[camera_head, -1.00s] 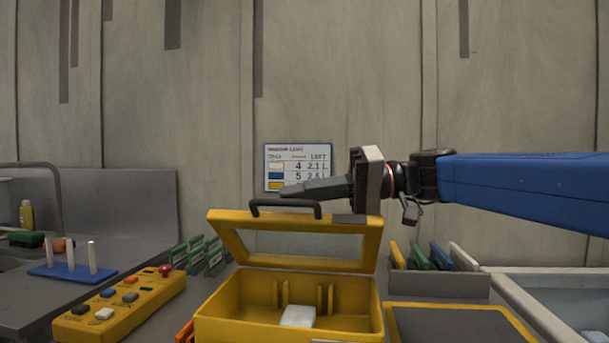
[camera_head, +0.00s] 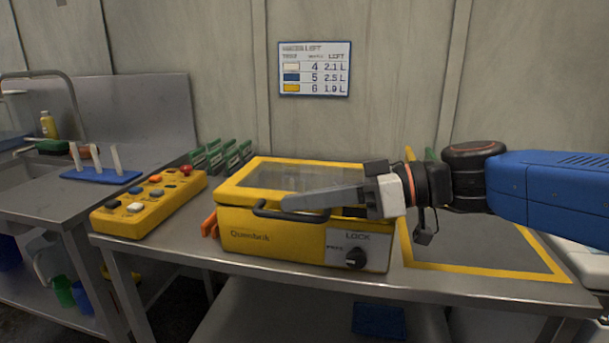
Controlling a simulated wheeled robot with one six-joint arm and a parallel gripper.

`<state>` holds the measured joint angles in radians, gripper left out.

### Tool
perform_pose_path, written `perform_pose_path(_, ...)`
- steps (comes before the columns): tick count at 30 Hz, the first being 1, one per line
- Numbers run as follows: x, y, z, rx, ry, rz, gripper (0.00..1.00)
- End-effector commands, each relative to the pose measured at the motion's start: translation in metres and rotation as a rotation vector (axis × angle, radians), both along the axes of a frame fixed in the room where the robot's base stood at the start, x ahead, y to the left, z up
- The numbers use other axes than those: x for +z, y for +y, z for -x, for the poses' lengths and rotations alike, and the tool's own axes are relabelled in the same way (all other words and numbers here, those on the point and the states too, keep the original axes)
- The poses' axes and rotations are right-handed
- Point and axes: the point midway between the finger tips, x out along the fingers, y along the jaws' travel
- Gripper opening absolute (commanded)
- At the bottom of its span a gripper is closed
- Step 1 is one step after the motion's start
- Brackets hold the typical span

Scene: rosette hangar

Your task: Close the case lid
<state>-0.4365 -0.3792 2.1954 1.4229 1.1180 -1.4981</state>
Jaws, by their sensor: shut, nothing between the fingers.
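The yellow case (camera_head: 275,245) stands on the metal bench, its front facing me. Its lid (camera_head: 235,178), yellow-framed with a clear window, lies down over the case. The right part of the seam is hidden behind my gripper, so I cannot tell there whether it is fully flush. The dark handle (camera_head: 262,211) is at the lid's front edge. My gripper (camera_head: 284,203) is shut and empty, its fingers pointing left across the lid's front edge beside the handle; I cannot tell if they touch. A dark knob (camera_head: 355,258) sits on the case's LOCK panel at front right.
A yellow button box (camera_head: 150,204) and a blue pegged stand (camera_head: 101,175) are to the left. Green cards (camera_head: 220,157) stand behind the case. A yellow-bordered grey mat (camera_head: 480,257) lies clear at right. A wall chart (camera_head: 314,69) hangs behind.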

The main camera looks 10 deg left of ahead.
Motion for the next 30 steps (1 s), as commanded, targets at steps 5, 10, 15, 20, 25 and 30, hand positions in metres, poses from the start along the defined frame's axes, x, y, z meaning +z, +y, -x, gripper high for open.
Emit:
perform_pose_path(5,-0.010,0.000,0.002,0.000,-0.038,0.001,0.00)
perform_pose_path(10,-0.014,0.000,0.002,0.001,-0.048,0.004,0.00)
perform_pose_path(15,-0.016,0.000,0.003,0.002,-0.046,0.007,0.00)
perform_pose_path(20,-0.018,0.000,0.003,0.003,-0.045,0.010,0.00)
perform_pose_path(25,-0.012,0.001,0.001,0.002,-0.045,0.008,0.00)
perform_pose_path(30,0.013,0.003,-0.006,-0.001,-0.052,0.002,0.00)
